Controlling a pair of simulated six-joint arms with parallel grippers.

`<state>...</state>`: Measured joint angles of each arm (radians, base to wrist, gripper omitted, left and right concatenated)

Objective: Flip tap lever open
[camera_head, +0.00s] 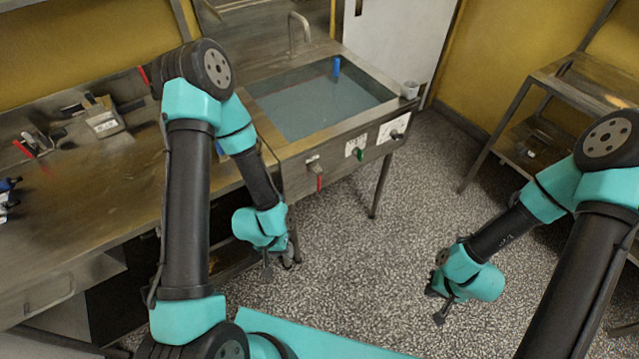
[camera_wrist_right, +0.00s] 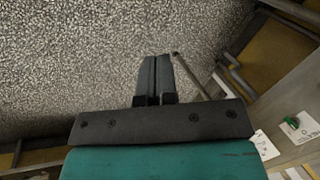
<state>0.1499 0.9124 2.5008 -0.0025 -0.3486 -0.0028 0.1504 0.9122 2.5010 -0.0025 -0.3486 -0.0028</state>
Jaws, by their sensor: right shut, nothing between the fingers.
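A tap with a red lever (camera_head: 319,183) sits on the front panel of the steel sink unit (camera_head: 290,165). The lever hangs downward below its metal body. My left gripper (camera_head: 281,263) is below and left of this tap in the head view, apart from it, and its jaw opening is unclear. My right gripper (camera_head: 437,304) is over the floor, well away from the panel. In the right wrist view my right gripper (camera_wrist_right: 155,78) has its fingers together with nothing between them. A green knob (camera_head: 360,153) on the same panel also shows in the right wrist view (camera_wrist_right: 291,123).
A dark knob (camera_head: 396,134) is at the panel's right end. The basin holds bluish liquid (camera_head: 315,105) and a blue object (camera_head: 336,67). A small cup (camera_head: 410,89) stands on the rim. A steel bench (camera_head: 90,190) is at left, shelves at right. The speckled floor between is clear.

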